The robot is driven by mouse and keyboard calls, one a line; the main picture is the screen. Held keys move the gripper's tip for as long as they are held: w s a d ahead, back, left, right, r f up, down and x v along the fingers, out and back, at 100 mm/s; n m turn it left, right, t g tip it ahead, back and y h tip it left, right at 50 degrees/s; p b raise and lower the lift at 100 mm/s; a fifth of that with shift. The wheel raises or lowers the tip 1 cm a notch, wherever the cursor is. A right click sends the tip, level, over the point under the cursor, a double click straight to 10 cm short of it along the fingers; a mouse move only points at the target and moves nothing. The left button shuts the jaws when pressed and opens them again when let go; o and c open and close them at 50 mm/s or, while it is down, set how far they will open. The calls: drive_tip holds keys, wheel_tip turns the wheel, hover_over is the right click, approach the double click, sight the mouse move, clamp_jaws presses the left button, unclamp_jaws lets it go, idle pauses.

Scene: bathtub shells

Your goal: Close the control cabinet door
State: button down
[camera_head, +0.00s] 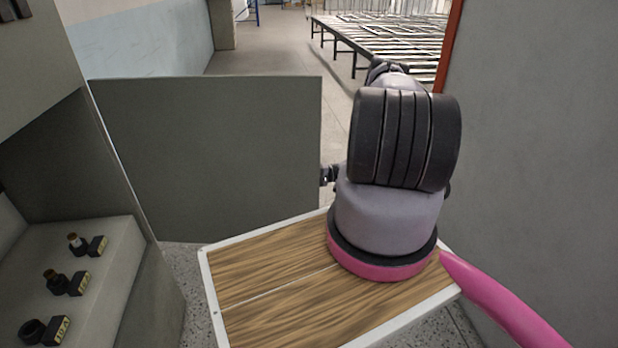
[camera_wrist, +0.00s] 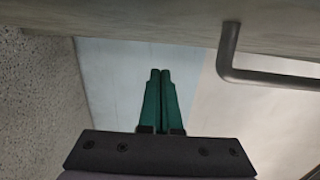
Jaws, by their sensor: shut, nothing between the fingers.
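The control cabinet (camera_head: 85,240) stands at the left in the head view. Its flat grey door (camera_head: 215,150) stands open, reaching out to the right from the cabinet's far edge. In the wrist view my gripper (camera_wrist: 160,72) shows two green fingers, closed together and empty. A grey panel (camera_wrist: 130,15), which looks like the door, crosses the top of that view, with a bent grey bar handle (camera_wrist: 232,60) to the right of the fingers. The fingers are apart from the handle; whether they touch the panel I cannot tell. In the head view my arm hides the fingers.
Black knobs with yellow-marked tags (camera_head: 70,285) sit on a ledge inside the cabinet. A grey wall or panel (camera_head: 535,150) stands close on the right. A long roller table (camera_head: 390,40) is at the back. Open floor (camera_head: 275,55) lies beyond the door.

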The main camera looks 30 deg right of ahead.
sight(294, 185)
drive_tip(key=shift+s+a, duration=0.5)
drive_tip(key=shift+s, duration=0.4)
drive_tip(key=shift+s+a, duration=0.45)
drive_tip(key=shift+s, duration=0.45)
